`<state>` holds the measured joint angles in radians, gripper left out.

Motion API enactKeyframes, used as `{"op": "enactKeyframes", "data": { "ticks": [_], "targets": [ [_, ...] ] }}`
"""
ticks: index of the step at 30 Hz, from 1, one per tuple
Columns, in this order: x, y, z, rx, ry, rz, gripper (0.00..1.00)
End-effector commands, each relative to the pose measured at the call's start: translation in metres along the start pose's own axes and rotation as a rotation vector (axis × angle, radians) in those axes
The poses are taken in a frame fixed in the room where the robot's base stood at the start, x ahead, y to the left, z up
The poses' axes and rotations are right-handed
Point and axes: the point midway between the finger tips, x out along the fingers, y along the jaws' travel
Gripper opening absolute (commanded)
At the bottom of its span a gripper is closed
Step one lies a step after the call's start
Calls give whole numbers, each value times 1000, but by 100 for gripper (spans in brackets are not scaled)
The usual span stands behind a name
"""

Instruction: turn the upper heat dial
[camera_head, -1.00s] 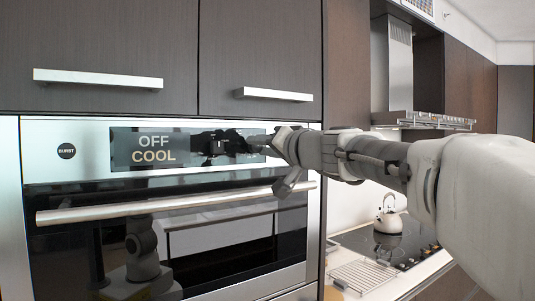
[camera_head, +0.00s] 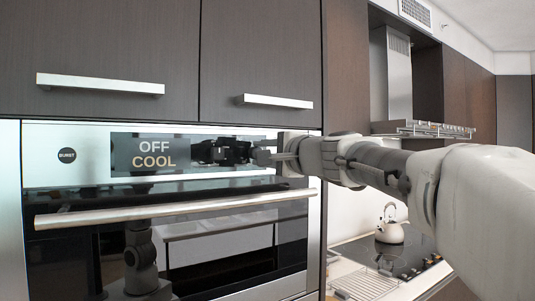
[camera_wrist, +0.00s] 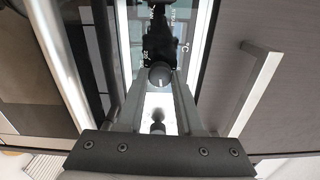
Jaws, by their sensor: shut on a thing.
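The upper heat dial (camera_wrist: 160,75) is a small round grey knob with a pale mark, on the upper oven's control panel. In the wrist view it sits between my two fingertips. My gripper (camera_wrist: 160,82) is shut on it, one finger at each side. In the head view my gripper (camera_head: 263,153) reaches the panel from the right, just right of the display (camera_head: 153,151), which reads OFF COOL. The dial is mostly hidden there by the gripper.
A long horizontal oven door handle (camera_head: 175,208) runs below the panel. Dark cupboards with bar handles (camera_head: 277,101) are above. A kettle (camera_head: 390,224) stands on the hob at the right. A dark round shape (camera_wrist: 157,119) shows on the bright panel between my fingers.

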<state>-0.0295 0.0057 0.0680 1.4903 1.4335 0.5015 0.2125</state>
Motion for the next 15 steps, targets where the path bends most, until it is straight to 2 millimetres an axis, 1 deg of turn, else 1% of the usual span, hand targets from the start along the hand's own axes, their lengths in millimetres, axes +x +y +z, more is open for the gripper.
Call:
{"op": "enactKeyframes", "data": {
  "ticks": [15],
  "targets": [
    [0, 1, 1, 493, 0, 2, 0]
  ]
}}
